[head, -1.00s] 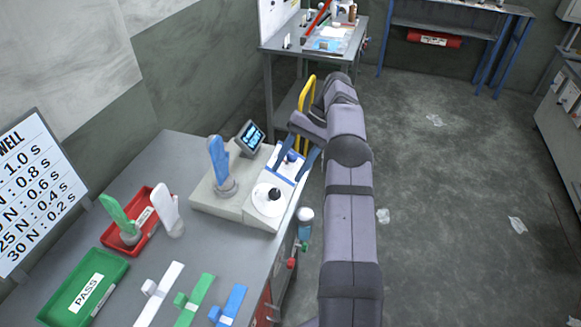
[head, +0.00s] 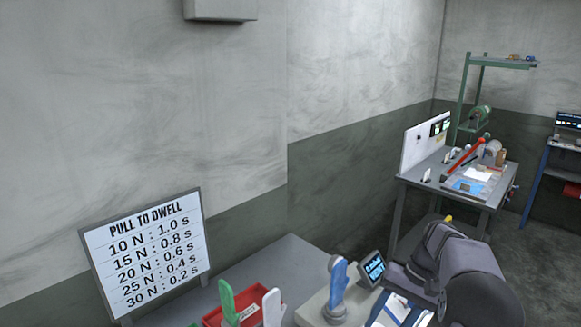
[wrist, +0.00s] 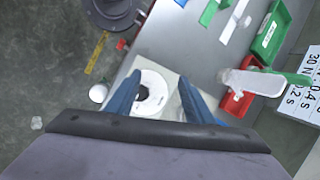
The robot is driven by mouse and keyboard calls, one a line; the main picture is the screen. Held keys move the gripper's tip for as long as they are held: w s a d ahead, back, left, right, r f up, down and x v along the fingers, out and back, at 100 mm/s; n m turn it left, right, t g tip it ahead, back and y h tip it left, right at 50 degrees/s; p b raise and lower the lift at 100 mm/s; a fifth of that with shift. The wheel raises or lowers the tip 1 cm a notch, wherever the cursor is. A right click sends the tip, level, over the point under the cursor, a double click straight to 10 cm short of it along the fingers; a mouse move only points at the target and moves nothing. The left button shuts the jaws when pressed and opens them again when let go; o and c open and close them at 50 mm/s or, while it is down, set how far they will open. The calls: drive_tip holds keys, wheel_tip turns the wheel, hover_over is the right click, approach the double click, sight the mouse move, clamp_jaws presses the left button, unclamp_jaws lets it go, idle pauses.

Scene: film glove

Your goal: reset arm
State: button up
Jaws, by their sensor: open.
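My gripper (wrist: 158,78) is open in the wrist view, with its two blue fingers apart and nothing held between them. A white round disc with a black knob (wrist: 152,93) on the tester shows below and between the fingers.
A green hand (head: 228,303) and a white hand (head: 271,308) stand by a red tray (head: 243,303). A green tray (wrist: 283,28) lies beyond it. A "PULL TO DWELL" sign (head: 146,251) stands at the left. A second workbench (head: 440,187) stands at back right.

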drive_tip(key=s+a+f+n+h, duration=0.2)
drive_tip(key=s+a, duration=0.2)
drive_tip(key=s, duration=0.7)
drive_tip(key=s+a+f+n+t+h, duration=0.1)
drive_tip(key=s+a, duration=0.3)
drive_tip(key=s, duration=0.7)
drive_tip(key=shift+f+n+h, duration=0.7)
